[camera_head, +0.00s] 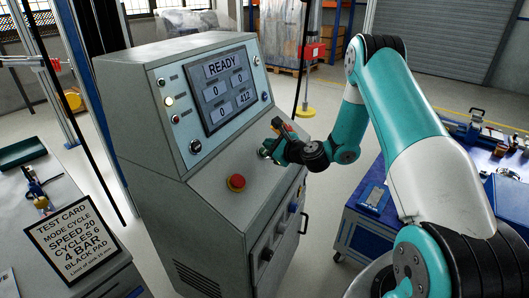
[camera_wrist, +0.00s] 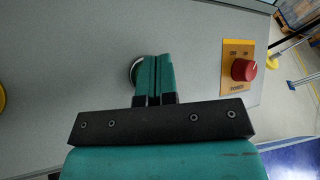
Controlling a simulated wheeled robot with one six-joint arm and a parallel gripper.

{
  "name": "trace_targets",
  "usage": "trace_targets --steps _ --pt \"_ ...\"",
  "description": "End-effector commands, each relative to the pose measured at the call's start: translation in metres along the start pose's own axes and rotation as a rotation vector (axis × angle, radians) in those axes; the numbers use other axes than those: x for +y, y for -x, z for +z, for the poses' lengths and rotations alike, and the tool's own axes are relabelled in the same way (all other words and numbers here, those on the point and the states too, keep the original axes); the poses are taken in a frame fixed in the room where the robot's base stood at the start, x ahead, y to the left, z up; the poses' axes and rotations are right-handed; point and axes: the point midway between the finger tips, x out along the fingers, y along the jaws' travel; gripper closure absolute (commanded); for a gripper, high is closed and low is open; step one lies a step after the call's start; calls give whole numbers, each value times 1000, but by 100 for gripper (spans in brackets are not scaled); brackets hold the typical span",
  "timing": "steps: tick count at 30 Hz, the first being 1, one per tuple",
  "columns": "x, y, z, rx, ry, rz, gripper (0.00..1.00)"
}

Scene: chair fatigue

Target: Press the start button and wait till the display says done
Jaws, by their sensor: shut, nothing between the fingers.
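The grey test console (camera_head: 150,110) carries a display (camera_head: 228,90) that reads READY, with small number fields below, one showing 412. My gripper (camera_head: 266,151) is shut and empty at the sloping control panel. In the wrist view its closed fingertips (camera_wrist: 155,62) overlap a round button with a pale metal rim (camera_wrist: 134,68). The button is mostly hidden behind the fingers and no label on it shows. Whether the fingertips touch it I cannot tell.
A red mushroom knob (camera_head: 236,182) sits left of my gripper on the panel. A red POWER knob (camera_wrist: 243,70) on a yellow plate is right of the fingers in the wrist view. A test card (camera_head: 72,235) stands at lower left. A blue workbench (camera_head: 365,215) is at right.

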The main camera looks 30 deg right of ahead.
Motion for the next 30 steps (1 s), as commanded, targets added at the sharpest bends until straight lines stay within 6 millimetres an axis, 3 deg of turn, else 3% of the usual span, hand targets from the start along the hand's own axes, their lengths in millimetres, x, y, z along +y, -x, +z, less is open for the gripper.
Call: trace_targets --steps 30 --pt "5 -7 -5 0 0 0 100"
